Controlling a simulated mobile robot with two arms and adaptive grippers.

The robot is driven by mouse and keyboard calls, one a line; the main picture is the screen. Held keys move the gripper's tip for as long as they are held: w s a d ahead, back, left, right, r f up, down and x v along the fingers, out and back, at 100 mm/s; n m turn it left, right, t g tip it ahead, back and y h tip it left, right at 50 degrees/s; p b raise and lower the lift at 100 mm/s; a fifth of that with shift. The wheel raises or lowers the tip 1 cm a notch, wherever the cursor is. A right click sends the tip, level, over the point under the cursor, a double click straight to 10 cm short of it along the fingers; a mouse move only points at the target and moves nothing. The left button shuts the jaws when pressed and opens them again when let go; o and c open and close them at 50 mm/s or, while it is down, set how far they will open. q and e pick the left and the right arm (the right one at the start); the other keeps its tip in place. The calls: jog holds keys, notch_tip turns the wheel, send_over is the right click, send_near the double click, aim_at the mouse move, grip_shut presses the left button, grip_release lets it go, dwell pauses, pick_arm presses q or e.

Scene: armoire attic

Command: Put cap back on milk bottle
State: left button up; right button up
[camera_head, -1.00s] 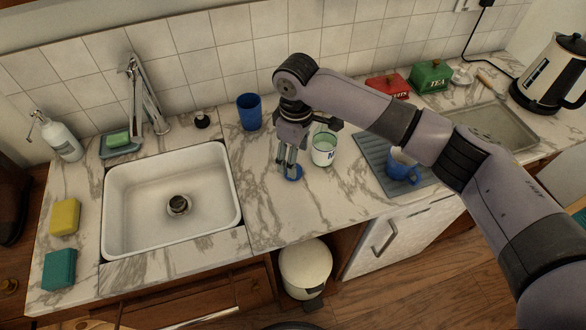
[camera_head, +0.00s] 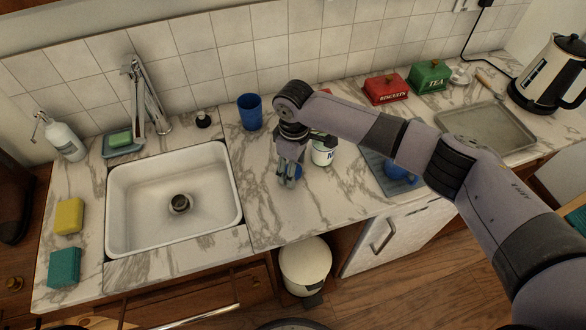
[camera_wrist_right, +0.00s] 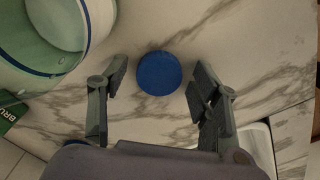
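The blue cap (camera_wrist_right: 159,73) lies flat on the marble counter. It also shows in the head view (camera_head: 298,172), partly hidden by my right gripper (camera_head: 288,182). In the right wrist view the gripper's two fingers (camera_wrist_right: 160,80) are open, one on each side of the cap, with visible gaps. The milk bottle (camera_head: 323,154) stands just right of the gripper, its upper part hidden by the gripper and arm. In the wrist view its round, open top (camera_wrist_right: 58,25) is at upper left. My left gripper is out of view.
A blue cup (camera_head: 249,112) stands behind, and the white sink (camera_head: 125,205) is to the left. A blue mug (camera_head: 398,176) sits on a grey mat (camera_head: 372,160) to the right, partly behind my arm. The counter's front edge is close; bare marble lies between sink and gripper.

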jog(key=c, duration=0.6)
jog(key=shift+r, duration=0.1)
pick_arm(q)
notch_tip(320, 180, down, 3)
jog(key=b, duration=0.3)
pick_arm(e)
notch_tip(320, 180, up, 20)
